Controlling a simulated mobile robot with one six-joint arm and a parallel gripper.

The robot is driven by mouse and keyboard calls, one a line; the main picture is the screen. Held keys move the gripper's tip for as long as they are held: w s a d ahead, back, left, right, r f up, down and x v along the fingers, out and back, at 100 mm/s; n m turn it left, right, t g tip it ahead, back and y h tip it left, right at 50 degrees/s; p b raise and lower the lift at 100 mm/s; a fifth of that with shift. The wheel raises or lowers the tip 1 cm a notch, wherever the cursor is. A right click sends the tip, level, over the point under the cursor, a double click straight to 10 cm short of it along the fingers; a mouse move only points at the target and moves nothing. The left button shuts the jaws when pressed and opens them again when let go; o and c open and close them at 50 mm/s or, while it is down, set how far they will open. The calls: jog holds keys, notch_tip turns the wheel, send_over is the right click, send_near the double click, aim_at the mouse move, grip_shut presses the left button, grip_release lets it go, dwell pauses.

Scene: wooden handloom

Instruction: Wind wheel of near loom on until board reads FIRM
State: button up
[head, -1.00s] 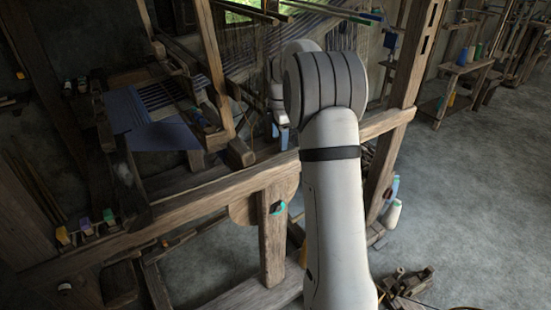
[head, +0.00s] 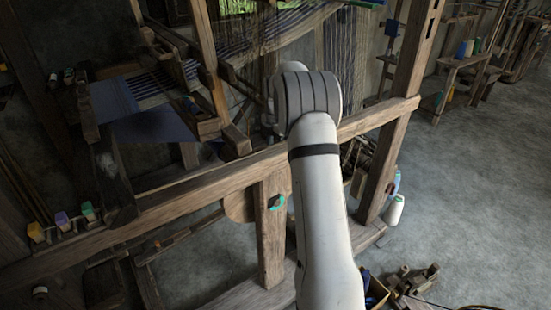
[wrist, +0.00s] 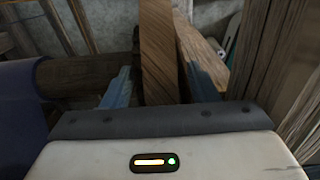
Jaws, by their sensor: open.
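The near wooden loom (head: 200,190) fills the left and middle of the head view. A rounded wooden piece (head: 240,207), possibly the wheel, shows partly behind an upright post with a teal ring-shaped mark (head: 277,203) on it. I cannot tell for certain which part is the wheel. No readable board shows in either view. My gripper (wrist: 157,85) is open in the wrist view, its bluish fingers apart. A wooden beam (wrist: 160,50) shows between and beyond them; I cannot tell whether they touch it. In the head view my arm hides the gripper.
Dark blue cloth (head: 150,125) lies on the loom at left. Coloured spools (head: 62,220) stand along the front beam. A white cone (head: 394,210) stands by the right post. A wooden object (head: 415,282) lies on the floor at lower right. Open floor (head: 480,190) extends right.

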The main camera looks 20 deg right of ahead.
jog(key=shift+s+d+f, duration=0.1)
jog(key=shift+d+f, duration=0.05)
jog(key=shift+f, duration=1.8)
jog(key=shift+c, duration=0.5)
grip_shut()
